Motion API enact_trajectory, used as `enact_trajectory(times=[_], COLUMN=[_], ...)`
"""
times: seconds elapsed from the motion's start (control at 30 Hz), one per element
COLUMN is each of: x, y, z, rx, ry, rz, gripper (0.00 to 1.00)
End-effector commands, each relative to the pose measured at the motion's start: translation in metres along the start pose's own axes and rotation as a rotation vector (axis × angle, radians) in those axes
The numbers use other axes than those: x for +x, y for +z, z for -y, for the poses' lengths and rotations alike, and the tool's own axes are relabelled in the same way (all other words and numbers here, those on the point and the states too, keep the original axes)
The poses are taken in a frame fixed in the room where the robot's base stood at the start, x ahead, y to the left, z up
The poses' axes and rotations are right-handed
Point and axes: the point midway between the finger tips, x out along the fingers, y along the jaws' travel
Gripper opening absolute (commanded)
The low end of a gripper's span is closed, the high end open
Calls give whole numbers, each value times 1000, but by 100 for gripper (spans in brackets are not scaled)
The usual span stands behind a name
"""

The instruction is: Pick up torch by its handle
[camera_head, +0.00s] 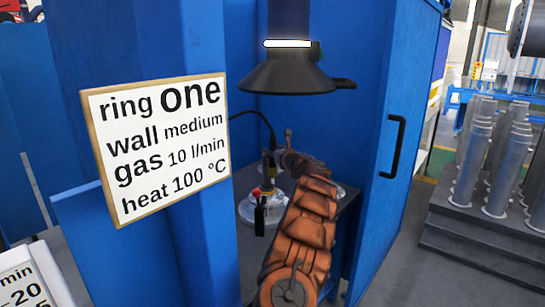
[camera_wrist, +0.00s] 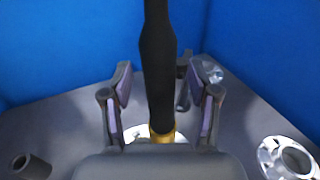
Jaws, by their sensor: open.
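The torch (camera_wrist: 157,65) shows in the wrist view as a dark upright handle with a brass collar at its lower end. It stands between the two fingers of my gripper (camera_wrist: 161,100). The fingers are open, one on each side of the handle, with visible gaps. A pale round piece lies behind the collar, mostly hidden by my gripper's body. In the head view my gripper (camera_head: 275,162) is inside the blue booth at the end of my arm, small and partly hidden. A black cable runs in from the left towards it; the torch is hard to make out there.
A silver flanged ring (camera_wrist: 286,158) and a dark short tube (camera_wrist: 32,166) lie on the grey table (camera_wrist: 65,125). A black hood (camera_head: 288,75) hangs above. Blue booth walls (camera_head: 345,130) stand close. A sign (camera_head: 160,145) reads ring one, wall medium, gas 10 l/min, heat 100 °C.

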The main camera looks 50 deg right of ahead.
Motion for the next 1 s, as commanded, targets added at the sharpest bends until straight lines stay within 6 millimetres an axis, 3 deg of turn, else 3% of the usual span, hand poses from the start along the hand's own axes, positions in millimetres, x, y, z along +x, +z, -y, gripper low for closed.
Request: enact_trajectory(times=[0.2, 0.77, 1.0], x=[0, 0, 0], y=[0, -1, -1], z=[0, 0, 0], rx=[1, 0, 1], ry=[0, 0, 1], rz=[0, -1, -1], gripper=[60, 2, 0])
